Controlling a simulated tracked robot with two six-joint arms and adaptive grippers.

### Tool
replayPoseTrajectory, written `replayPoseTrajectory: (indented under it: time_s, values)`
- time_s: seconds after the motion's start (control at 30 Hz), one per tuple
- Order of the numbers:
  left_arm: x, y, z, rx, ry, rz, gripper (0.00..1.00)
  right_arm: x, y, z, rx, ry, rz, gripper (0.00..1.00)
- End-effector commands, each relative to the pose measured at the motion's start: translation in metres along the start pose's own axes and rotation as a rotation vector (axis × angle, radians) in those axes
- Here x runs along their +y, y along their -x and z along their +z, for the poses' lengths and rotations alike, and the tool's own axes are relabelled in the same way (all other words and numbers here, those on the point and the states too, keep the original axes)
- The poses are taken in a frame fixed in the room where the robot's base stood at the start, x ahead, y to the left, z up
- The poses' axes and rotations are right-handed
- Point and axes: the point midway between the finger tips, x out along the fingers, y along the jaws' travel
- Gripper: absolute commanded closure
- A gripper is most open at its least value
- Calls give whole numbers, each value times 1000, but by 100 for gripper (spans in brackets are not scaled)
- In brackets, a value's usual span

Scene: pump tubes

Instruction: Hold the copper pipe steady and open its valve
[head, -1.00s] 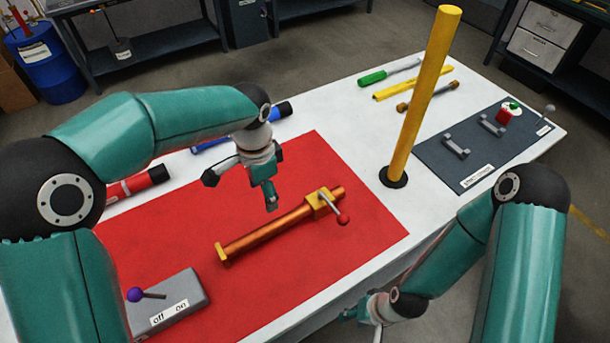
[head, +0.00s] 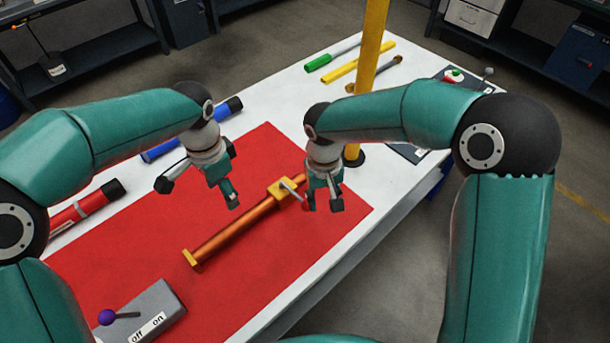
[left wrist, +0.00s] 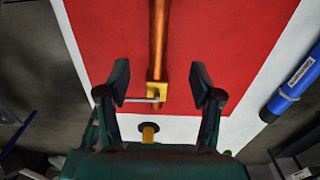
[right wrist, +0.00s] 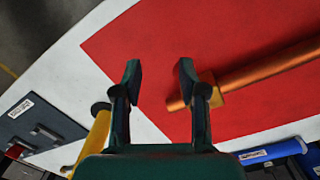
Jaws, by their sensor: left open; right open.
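The copper pipe (head: 236,232) lies on the red mat (head: 110,252), with a yellow valve body (head: 284,188) near its far end. The valve's silver lever ends in a red knob (head: 306,204), partly covered by my right gripper. My left gripper (head: 199,194) is open and empty above the mat, left of the pipe in the head view. In the left wrist view the pipe (left wrist: 158,40) and valve (left wrist: 157,90) lie between its fingers' lines. My right gripper (head: 322,204) is open beside the lever knob. In the right wrist view the valve (right wrist: 208,87) is right of its fingers; the lever is not clear.
A yellow post (head: 370,55) stands on the white table just behind my right gripper. A grey switch box (head: 150,312) with a purple knob is at the near left. Red and blue tubes lie along the left edge. Tools lie at the far end.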

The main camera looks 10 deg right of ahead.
Motion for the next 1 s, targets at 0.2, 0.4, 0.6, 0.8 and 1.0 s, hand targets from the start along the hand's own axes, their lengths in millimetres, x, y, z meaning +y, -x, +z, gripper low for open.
replayPoseTrajectory:
  time_s: [0.2, 0.4, 0.6, 0.8, 1.0]
  values:
    - [0, 0, -1, 0, -2, 0, 35, -25, 52, -20, 41, -136, -23, 58]
    - [0, -1, -1, 0, -2, 0, 35, -30, 62, -22, 44, -164, -29, 58]
    - [0, -12, -1, -2, -2, 2, 35, -30, 62, -22, 44, -163, -29, 58]
    - [1, -43, 0, -4, -3, 3, 35, -30, 61, -22, 44, -162, -29, 58]
    - [1, -83, 0, -5, -4, 4, 35, -30, 61, -22, 44, -161, -29, 58]
